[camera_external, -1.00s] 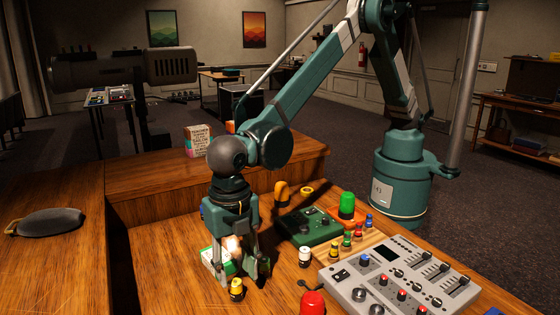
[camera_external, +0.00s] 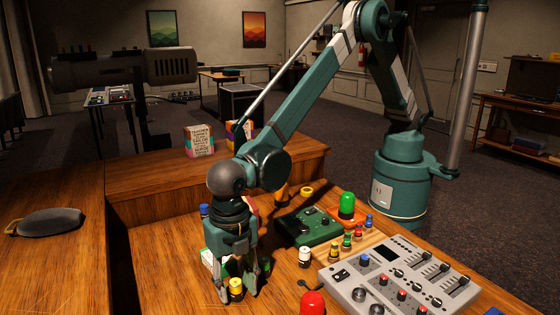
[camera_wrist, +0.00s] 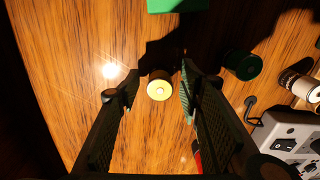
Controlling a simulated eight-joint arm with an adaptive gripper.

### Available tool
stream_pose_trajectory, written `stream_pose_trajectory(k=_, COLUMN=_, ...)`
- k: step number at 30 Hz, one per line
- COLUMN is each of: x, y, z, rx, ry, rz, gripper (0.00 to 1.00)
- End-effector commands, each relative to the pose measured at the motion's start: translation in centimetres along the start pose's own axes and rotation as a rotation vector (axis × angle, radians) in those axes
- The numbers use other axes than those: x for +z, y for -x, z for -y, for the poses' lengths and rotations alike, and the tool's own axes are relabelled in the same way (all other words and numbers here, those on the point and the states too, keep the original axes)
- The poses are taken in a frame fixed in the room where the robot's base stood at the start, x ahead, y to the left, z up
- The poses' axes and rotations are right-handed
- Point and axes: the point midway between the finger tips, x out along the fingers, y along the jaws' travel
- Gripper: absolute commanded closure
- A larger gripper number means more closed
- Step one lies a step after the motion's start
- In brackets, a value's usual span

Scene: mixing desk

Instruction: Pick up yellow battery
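The yellow battery (camera_external: 236,288) stands upright on the desk, with a yellow top and a dark lower body. In the wrist view its round yellow top (camera_wrist: 159,88) shows from above. My gripper (camera_external: 238,295) is low over the desk, and its fingers stand on both sides of the battery. In the wrist view my gripper (camera_wrist: 158,95) is open, with a gap between each finger and the battery. The battery appears close to the fingertips; I cannot tell the exact height.
A grey mixer (camera_external: 400,280) lies further right. A green device (camera_external: 309,226) sits behind. The desk's left side is mostly clear.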

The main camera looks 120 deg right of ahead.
Motion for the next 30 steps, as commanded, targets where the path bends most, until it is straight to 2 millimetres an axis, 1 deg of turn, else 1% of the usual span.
stream_pose_trajectory(k=7, x=0.0, y=0.0, z=0.0, rx=0.0, ry=0.0, rz=0.0, gripper=0.63)
stream_pose_trajectory(k=8, x=0.0, y=0.0, z=0.0, rx=0.0, ry=0.0, rz=0.0, gripper=0.66)
stream_pose_trajectory(k=12, x=0.0, y=0.0, z=0.0, rx=0.0, ry=0.0, rz=0.0, gripper=0.84)
stream_pose_trajectory(k=15, x=0.0, y=0.0, z=0.0, rx=0.0, ry=0.0, rz=0.0, gripper=0.95)
stream_pose_trajectory(k=24, x=0.0, y=0.1, z=0.0, rx=0.0, ry=0.0, rz=0.0, gripper=0.95)
stream_pose_trajectory(k=30, x=0.0, y=1.2, z=0.0, rx=0.0, ry=0.0, rz=0.0, gripper=0.95)
